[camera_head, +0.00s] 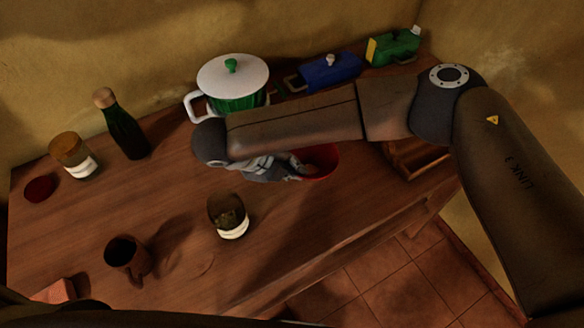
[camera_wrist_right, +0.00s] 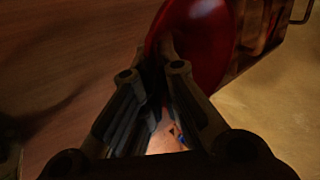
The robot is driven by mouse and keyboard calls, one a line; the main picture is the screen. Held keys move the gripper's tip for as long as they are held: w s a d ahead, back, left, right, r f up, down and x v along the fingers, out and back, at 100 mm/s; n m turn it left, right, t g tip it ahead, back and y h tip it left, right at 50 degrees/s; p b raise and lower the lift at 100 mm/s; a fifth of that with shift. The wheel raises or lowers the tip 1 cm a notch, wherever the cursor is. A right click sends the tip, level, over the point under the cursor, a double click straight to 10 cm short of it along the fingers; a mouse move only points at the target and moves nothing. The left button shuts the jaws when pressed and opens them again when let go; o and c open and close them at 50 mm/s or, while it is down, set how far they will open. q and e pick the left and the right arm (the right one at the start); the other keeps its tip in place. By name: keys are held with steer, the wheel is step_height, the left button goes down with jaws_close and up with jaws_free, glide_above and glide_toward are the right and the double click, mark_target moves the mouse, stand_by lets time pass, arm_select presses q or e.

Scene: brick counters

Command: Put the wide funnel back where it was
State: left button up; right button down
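The wide funnel appears to be the red round-rimmed thing (camera_head: 322,161) at the right part of the wooden counter, partly hidden by my right arm. In the right wrist view its red, glossy body (camera_wrist_right: 200,45) lies just beyond the fingertips. My right gripper (camera_head: 292,168) reaches down at the funnel's left side. In the wrist view its fingers (camera_wrist_right: 163,62) come together at the funnel's near rim and look closed on it; the contact itself is dark. My left gripper is not in view.
An open jar (camera_head: 229,218) and a brown mug (camera_head: 125,258) stand at the front. A lidded jar (camera_head: 75,157), dark red lid (camera_head: 40,188), green bottle (camera_head: 124,130), white-lidded pot (camera_head: 233,82), blue can (camera_head: 331,72) and green can (camera_head: 393,47) line the back. A wooden crate (camera_head: 418,163) is right.

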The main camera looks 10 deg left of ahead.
step_height(320, 180, down, 2)
steer(key=shift+s, duration=0.1)
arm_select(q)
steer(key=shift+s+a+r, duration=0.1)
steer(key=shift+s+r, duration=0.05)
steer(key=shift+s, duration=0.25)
arm_select(e)
steer(key=shift+f, duration=0.15)
steer(key=c, duration=1.6)
jaws_free()
steer(key=shift+c, duration=0.2)
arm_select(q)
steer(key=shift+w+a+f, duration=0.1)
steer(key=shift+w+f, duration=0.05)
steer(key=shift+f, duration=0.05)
